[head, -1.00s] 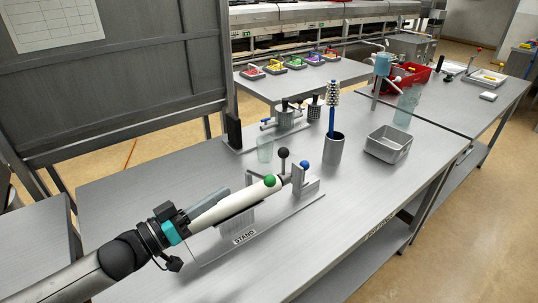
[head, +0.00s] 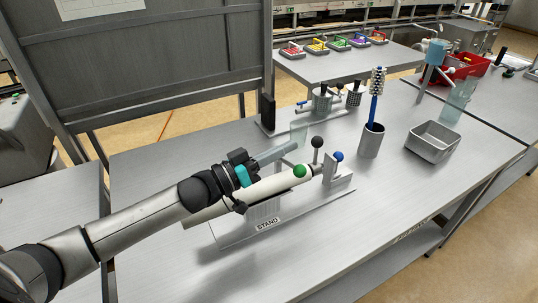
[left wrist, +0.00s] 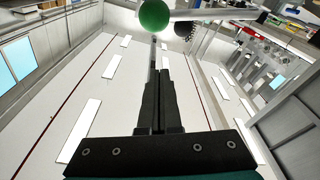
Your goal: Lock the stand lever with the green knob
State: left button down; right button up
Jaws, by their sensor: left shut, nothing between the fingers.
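The stand (head: 285,222) with its "STAND" label is on the grey table, and a long white tube (head: 268,187) lies slanted on it. The green knob (head: 300,171) shows near the tube's far end. A black knob (head: 317,142) on an upright stem and a blue knob (head: 338,156) are just beyond it. My left gripper (head: 290,147) is shut and empty, its fingers over the tube's far side, close to the green knob. In the left wrist view, the green knob (left wrist: 154,15) is just past the shut fingertips. I cannot tell whether they touch. My right gripper is out of view.
A grey cup with a blue-handled brush (head: 371,140) and a metal tray (head: 433,143) stand to the right. A grey panel (head: 150,70) rises at the back left. The table's front right is clear.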

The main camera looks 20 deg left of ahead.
aim_at(294, 171)
pick_arm(q)
jog(key=f, duration=0.1)
jog(key=d+f, duration=0.1)
jog(key=f, duration=0.1)
jog(key=shift+d+f, duration=0.2)
jog(key=shift+d, duration=0.2)
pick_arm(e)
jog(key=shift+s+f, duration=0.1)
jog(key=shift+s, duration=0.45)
pick_arm(q)
jog(key=shift+s+d+f+m+b, duration=0.2)
jog(key=shift+f+m+b, duration=0.1)
jog(key=shift+f+m, duration=0.25)
jog(key=shift+s+d+f+m+b, duration=0.15)
jog(key=shift+f+m+b, duration=0.1)
jog(key=shift+f+m, duration=0.3)
jog(key=shift+d+f, duration=0.2)
jog(key=shift+f, duration=0.2)
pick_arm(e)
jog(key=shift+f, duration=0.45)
pick_arm(q)
jog(key=shift+r, duration=0.15)
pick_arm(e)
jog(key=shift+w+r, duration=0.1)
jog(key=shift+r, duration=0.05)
